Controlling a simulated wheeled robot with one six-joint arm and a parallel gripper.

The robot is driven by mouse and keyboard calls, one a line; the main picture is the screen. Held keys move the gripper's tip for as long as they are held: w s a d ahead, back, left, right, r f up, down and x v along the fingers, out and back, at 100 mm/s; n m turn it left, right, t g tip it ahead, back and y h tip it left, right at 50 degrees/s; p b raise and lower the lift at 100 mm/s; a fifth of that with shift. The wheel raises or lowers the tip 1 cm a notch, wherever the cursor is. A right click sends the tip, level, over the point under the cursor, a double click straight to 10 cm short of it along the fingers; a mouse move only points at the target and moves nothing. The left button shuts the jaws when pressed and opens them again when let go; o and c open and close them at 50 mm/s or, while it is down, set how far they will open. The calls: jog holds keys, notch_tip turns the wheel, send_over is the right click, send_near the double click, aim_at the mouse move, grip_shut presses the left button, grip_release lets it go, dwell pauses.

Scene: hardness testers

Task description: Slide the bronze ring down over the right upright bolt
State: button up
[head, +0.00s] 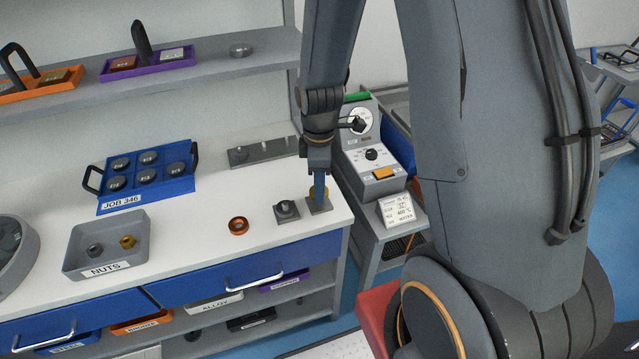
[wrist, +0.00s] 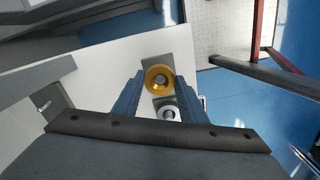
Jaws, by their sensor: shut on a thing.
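The bronze ring (wrist: 153,87) is gold-coloured and lies flat between the blue fingers of my gripper (wrist: 160,80), which is shut on it. In the head view my gripper (head: 318,190) points straight down at the right bolt's square grey base plate (head: 320,207). The ring (head: 311,192) shows at the sides of the finger, just above that plate. In the wrist view something grey shows inside the ring's hole. The right bolt itself is mostly hidden, so I cannot tell how far the ring is around it. The left bolt's plate (head: 286,216) stands beside it, bearing a grey ring-shaped part (wrist: 168,113).
A copper-orange ring (head: 238,226) lies on the white bench to the left. A grey NUTS tray (head: 105,259), a blue JOB 346 rack (head: 145,200) and a grey bar with pegs (head: 264,153) are also on the bench. A tester (head: 371,157) stands right of the bench edge.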

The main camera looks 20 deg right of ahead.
jog(key=shift+f+b, duration=0.45)
jog(key=shift+f, duration=0.75)
dwell(1.0)
jog(key=o, duration=1.3)
jog(key=shift+r+b, duration=0.65)
jog(key=shift+r, duration=3.25)
jog(key=shift+s+a+r+m+t, duration=0.15)
jog(key=shift+s+r+m, duration=0.7)
jog(key=shift+s+m, duration=1.1)
jog(key=shift+s+d+r+m+t, duration=0.2)
jog(key=shift+s+r+m, duration=0.8)
jog(key=shift+m, duration=1.65)
jog(key=shift+s+a+r+m+t, duration=0.2)
jog(key=shift+s+r+m, duration=0.45)
jog(key=shift+s+m, duration=1.4)
